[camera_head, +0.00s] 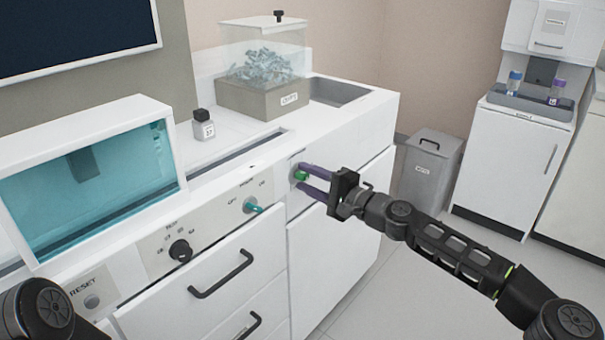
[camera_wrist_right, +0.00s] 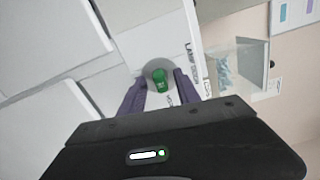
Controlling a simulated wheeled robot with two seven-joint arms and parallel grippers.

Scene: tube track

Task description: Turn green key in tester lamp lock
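The green key (camera_head: 300,175) sits in the round lamp lock on the white cabinet front. It also shows in the right wrist view as a green knob (camera_wrist_right: 160,81) on a grey round plate (camera_wrist_right: 157,68), beside a label reading LAMP. My right gripper (camera_head: 308,177) reaches in from the right with its purple fingers on either side of the key. In the right wrist view the fingers (camera_wrist_right: 160,88) stand apart, with gaps between them and the key. My left gripper is out of view; only part of my left arm shows at the lower left.
A teal toggle (camera_head: 253,207) and a black knob (camera_head: 180,250) are on the panel to the left. Drawer handles (camera_head: 222,275) stick out below. A glass-fronted box (camera_head: 90,180), a small bottle (camera_head: 204,126) and a clear bin (camera_head: 264,75) stand on the counter.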

